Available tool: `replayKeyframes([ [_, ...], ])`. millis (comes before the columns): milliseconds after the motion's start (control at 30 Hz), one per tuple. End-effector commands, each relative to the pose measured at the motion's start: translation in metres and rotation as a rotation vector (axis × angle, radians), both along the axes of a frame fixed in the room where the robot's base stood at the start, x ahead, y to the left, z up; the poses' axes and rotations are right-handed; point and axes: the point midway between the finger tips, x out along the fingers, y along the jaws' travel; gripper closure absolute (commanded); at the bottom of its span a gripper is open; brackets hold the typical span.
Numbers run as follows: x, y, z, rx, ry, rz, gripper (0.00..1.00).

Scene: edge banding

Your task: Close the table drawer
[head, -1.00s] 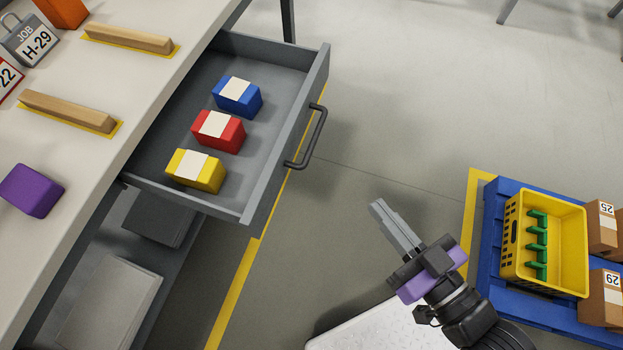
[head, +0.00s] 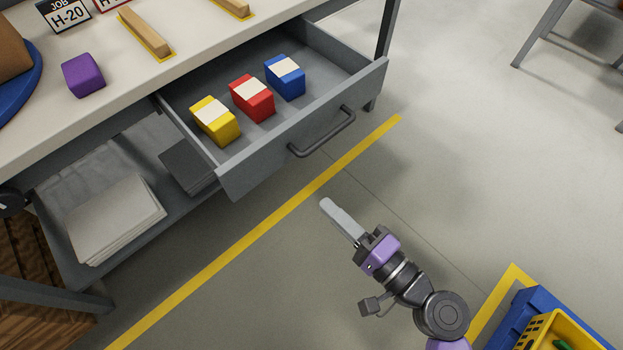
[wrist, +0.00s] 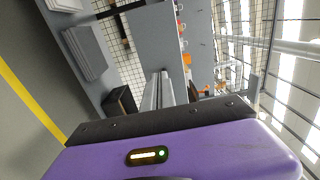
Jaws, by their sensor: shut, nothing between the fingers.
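The grey table drawer (head: 290,128) is pulled out from under the table (head: 190,62). It holds a yellow block (head: 214,122), a red block (head: 252,98) and a blue block (head: 285,77), each with a white label. A dark bar handle (head: 322,133) is on its front. My gripper (head: 326,206) is shut and empty, in front of the drawer, below the handle in the head view and apart from it. In the wrist view the shut fingers (wrist: 158,88) point towards a grey panel (wrist: 150,45), probably the drawer front.
A lower shelf holds a stack of white sheets (head: 115,220). A purple block (head: 83,75) and wooden bars (head: 146,34) lie on the tabletop. A yellow crate (head: 553,335) on a blue pallet (head: 508,330) is at lower right. The floor between is clear, with a yellow line (head: 270,226).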

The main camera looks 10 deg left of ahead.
Motion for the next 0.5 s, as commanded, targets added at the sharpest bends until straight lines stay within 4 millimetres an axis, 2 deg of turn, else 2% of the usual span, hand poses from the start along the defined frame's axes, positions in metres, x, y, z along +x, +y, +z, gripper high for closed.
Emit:
replayKeyframes([
  [167,0.012,0.017,0.001,-0.001,-0.001,0.003,1.00],
  [500,0.054,0.070,0.002,-0.001,-0.002,0.002,1.00],
])
